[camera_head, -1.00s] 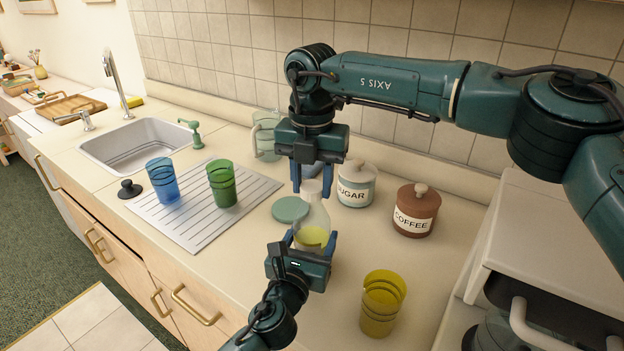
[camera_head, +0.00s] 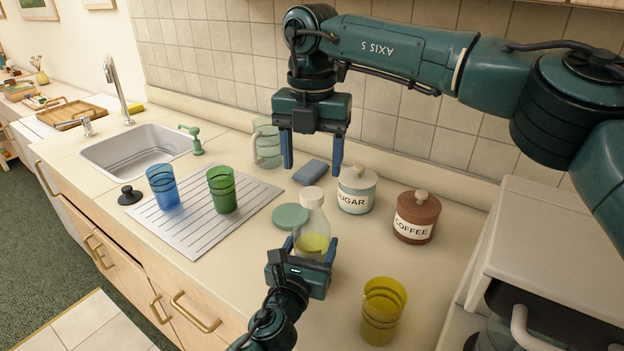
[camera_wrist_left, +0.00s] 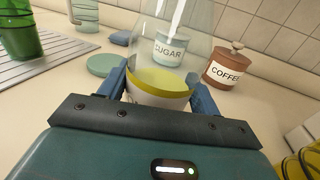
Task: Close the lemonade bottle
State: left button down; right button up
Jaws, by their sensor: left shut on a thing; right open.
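The lemonade bottle (camera_head: 312,224) is clear glass with yellow-green liquid low inside and stands upright on the counter. A pale cap (camera_head: 312,195) sits on top of its neck in the head view; how tightly it sits cannot be told. My left gripper (camera_head: 311,246) is shut around the bottle's lower body from the front. The bottle also shows between its fingers in the left wrist view (camera_wrist_left: 165,82), with its top out of frame. My right gripper (camera_head: 312,168) is open, pointing down and empty above the bottle and cap, not touching them.
A round green disc (camera_head: 289,216) lies just left of the bottle. Sugar (camera_head: 356,190) and coffee (camera_head: 416,217) jars stand to the right, a yellow cup (camera_head: 382,311) in front right. A blue sponge (camera_head: 311,172) lies behind. Blue (camera_head: 162,186) and green (camera_head: 222,190) cups stand on the drainboard.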

notch_tip(320, 180, up, 6)
jog(key=shift+f, duration=0.1)
pick_arm(q)
jog(key=shift+c, duration=1.2)
grip_release()
jog(key=b+v, duration=0.1)
jog(key=v, duration=1.2)
jog(key=shift+s, duration=0.1)
pick_arm(e)
jog(key=shift+f, duration=0.4)
pick_arm(q)
jog(key=shift+a, duration=0.1)
